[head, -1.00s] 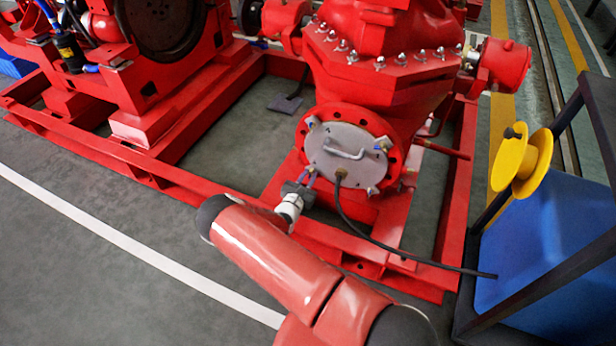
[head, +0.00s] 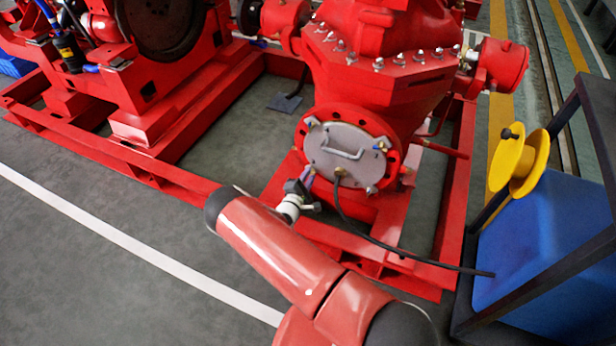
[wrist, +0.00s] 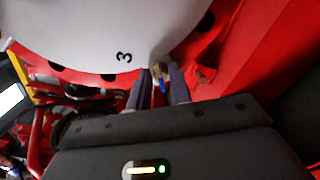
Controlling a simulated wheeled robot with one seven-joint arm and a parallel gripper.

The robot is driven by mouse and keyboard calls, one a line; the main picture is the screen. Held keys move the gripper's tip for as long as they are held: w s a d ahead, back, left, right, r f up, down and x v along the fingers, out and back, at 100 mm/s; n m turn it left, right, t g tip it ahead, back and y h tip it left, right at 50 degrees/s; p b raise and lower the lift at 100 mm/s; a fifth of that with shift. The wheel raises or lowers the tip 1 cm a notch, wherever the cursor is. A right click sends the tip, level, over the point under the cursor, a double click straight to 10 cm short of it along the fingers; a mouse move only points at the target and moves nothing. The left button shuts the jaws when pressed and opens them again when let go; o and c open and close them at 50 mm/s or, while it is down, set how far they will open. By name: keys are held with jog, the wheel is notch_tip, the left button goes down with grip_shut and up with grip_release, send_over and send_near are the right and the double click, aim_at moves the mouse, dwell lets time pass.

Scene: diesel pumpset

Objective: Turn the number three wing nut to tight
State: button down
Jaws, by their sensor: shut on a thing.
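The round grey cover plate (head: 330,160) with a bar handle is on the red pump flange. It also fills the top of the wrist view (wrist: 75,30), with a black number 3 near its edge. The number three wing nut (wrist: 160,69), brass with a blue part, sits at the plate's rim beside that number. My gripper (wrist: 162,80) has its two fingers around it, shut on it. In the head view my gripper (head: 308,180) is at the plate's lower left edge, and the nut is mostly hidden there. Other wing nuts sit around the rim, one at upper right (head: 380,146).
A black hose (head: 357,226) runs from the plate's lower part to the blue tank (head: 540,250) at right. The red base frame (head: 330,238) passes below my gripper. A yellow reel (head: 522,163) stands above the tank. Grey floor at left is clear.

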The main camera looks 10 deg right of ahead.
jog(key=m, duration=0.4)
jog(key=shift+f+m, duration=0.15)
jog(key=shift+m, duration=0.15)
dwell(0.5)
jog(key=c, duration=1.6)
grip_release()
jog(key=shift+s+a, duration=0.1)
jog(key=v, duration=0.7)
jog(key=shift+s+a, duration=0.2)
jog(key=shift+s, duration=0.05)
